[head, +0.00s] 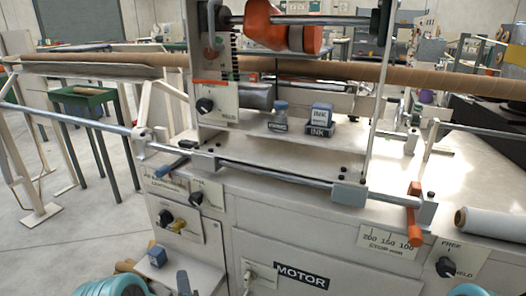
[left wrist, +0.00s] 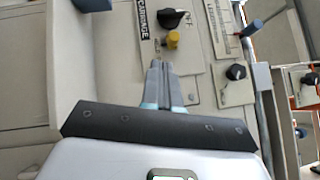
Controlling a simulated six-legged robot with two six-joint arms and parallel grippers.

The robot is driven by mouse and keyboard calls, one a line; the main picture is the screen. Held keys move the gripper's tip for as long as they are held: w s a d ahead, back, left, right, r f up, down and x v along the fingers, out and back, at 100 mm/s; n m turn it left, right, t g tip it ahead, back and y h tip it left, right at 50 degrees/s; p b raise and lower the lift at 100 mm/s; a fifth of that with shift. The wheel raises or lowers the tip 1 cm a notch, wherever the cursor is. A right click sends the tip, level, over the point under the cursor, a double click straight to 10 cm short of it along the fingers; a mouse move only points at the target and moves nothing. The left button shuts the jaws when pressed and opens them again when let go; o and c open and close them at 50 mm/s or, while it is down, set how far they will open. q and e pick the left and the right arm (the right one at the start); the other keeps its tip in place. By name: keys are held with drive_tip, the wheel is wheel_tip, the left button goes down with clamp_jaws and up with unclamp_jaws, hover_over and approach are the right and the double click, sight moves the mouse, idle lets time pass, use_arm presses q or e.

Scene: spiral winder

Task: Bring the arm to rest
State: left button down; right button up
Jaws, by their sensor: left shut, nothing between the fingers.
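My left gripper (head: 184,284) shows at the bottom edge of the head view, in front of the white machine cabinet. In the left wrist view its two grey fingers (left wrist: 158,75) lie together, shut and empty. They point at the cabinet face, just below a yellow knob (left wrist: 173,39) and a black knob (left wrist: 171,18) on a carriage panel. I cannot tell the exact gap to the panel. My right gripper is not in view.
The winder cabinet (head: 215,262) fills the front, with a motor label (head: 302,276) and several knobs. A small blue block (head: 157,256) sits on a ledge near my left gripper. A long brown tube (head: 430,77) crosses above.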

use_arm(q)
drive_tip(key=s+d+f+n+g+h, duration=0.35)
drive_tip(key=s+f+g, duration=0.2)
drive_tip(key=f, duration=0.25)
drive_tip(key=s+d+f+n+g+h, duration=0.3)
drive_tip(key=s+f+n+g+h, duration=0.15)
drive_tip(key=s+f, duration=0.2)
drive_tip(key=s+d+f+n+g+h, duration=0.25)
drive_tip(key=s+n+g, duration=0.2)
drive_tip(key=s, duration=0.35)
drive_tip(key=s+d+f+n+g+h, duration=0.25)
drive_tip(key=s+d+n, duration=0.2)
drive_tip(key=s, duration=0.45)
wheel_tip(320, 180, up, 28)
drive_tip(key=p, duration=2.7)
drive_tip(key=shift+a+r+n+g+y+p, duration=0.2)
drive_tip(key=shift+a+n+g+y+p, duration=0.15)
drive_tip(key=shift+a, duration=0.1)
